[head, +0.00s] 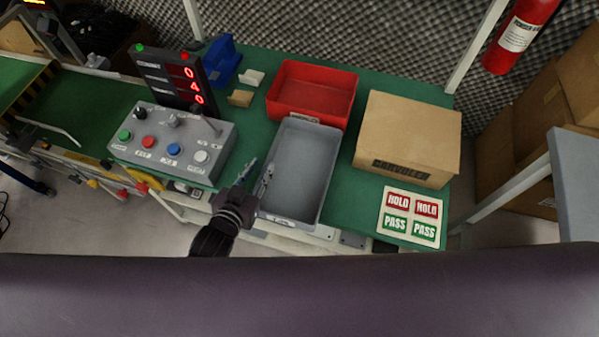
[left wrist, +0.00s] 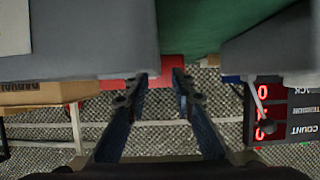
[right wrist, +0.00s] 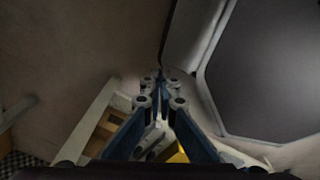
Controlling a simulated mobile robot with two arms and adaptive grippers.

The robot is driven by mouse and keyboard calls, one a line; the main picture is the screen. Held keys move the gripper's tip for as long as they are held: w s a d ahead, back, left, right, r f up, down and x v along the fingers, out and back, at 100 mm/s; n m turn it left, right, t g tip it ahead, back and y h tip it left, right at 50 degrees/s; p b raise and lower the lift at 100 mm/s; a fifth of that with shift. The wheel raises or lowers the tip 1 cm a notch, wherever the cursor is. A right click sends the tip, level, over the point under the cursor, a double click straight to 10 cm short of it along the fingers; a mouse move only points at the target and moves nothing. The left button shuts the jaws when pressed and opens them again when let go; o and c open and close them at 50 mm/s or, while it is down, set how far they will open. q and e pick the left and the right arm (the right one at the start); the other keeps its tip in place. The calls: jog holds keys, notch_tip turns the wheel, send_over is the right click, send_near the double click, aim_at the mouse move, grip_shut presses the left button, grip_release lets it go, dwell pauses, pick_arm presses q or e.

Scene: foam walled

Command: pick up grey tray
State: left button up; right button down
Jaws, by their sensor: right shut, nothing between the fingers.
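The grey tray (head: 300,175) sits empty on the green table, with its long side running away from me. My left gripper (head: 259,176) is open above the tray's left wall; its right finger overlaps that wall in the head view. In the left wrist view the open fingers (left wrist: 160,80) have the grey tray (left wrist: 85,45) on the left, and nothing is seen held between them. I cannot tell whether a finger touches the wall. My right gripper (right wrist: 160,88) is shut and empty in the right wrist view, away from the tray; it is not visible in the head view.
A red tray (head: 313,92) adjoins the grey tray's far end. A control box (head: 172,145) stands left of my left gripper. A cardboard box (head: 408,135) and a HOLD/PASS card (head: 410,216) lie to the right. A blue holder (head: 222,60) is at the back.

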aim_at(268, 158)
pick_arm(q)
jog(key=x, duration=0.5)
jog(key=shift+w+d, duration=0.1)
jog(key=shift+w, duration=0.05)
grip_shut()
jog(key=shift+r, duration=0.15)
dwell(0.3)
